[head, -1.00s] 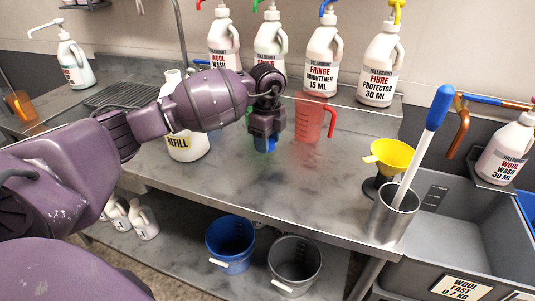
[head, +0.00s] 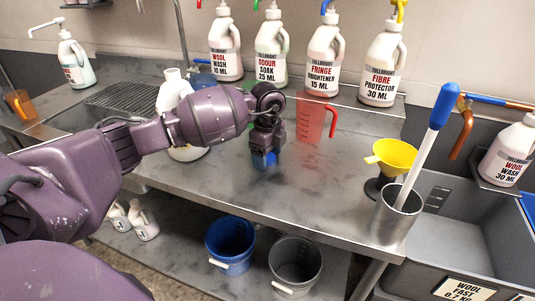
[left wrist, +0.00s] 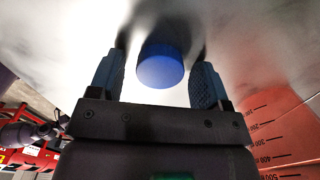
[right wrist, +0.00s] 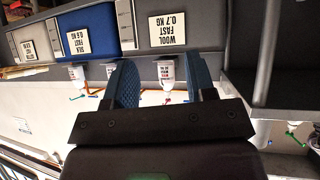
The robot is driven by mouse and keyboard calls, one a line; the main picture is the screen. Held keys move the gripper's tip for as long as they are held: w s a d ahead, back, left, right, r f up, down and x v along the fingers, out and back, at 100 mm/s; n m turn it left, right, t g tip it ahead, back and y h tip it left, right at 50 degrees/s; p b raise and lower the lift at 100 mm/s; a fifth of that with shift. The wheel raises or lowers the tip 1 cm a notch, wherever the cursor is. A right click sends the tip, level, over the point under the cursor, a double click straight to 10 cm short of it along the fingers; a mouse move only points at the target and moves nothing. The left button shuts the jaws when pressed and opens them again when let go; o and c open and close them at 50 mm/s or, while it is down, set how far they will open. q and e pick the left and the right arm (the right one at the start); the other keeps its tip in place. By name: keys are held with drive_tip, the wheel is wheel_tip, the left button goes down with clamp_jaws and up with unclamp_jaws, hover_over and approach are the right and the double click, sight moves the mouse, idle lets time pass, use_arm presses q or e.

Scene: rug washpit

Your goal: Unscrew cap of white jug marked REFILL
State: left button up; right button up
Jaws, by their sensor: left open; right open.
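The white jug (head: 188,153) stands on the steel bench, mostly hidden behind my left arm. Its REFILL label is covered now. Its white neck (head: 172,78) shows above the arm, and I see no cap on it. My left gripper (head: 264,161) points down at the bench, right of the jug. It is open. In the left wrist view a round blue cap (left wrist: 163,66) sits between its two fingers, with gaps on both sides, over the bright bench top. My right gripper (right wrist: 163,80) is open and empty, away from the bench.
A red measuring jug (head: 311,117) stands close to the right of my left gripper. A yellow funnel (head: 394,156) and a steel cup (head: 391,222) stand near the bench's right end. Labelled pump bottles (head: 381,70) line the back. The bench's front middle is clear.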

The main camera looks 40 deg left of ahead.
sight(268, 156)
use_arm(q)
drive_tip(key=shift+r, duration=0.1)
wheel_tip(268, 156, up, 6)
drive_tip(key=shift+r+p, duration=0.25)
drive_tip(key=shift+p, duration=0.35)
wheel_tip(268, 156, up, 6)
drive_tip(key=shift+f+p, duration=0.2)
drive_tip(key=shift+p, duration=0.1)
use_arm(e)
drive_tip(key=shift+s+d+r, duration=0.15)
drive_tip(key=shift+s+r, duration=0.1)
drive_tip(key=shift+r, duration=0.25)
drive_tip(key=shift+w+r, duration=0.1)
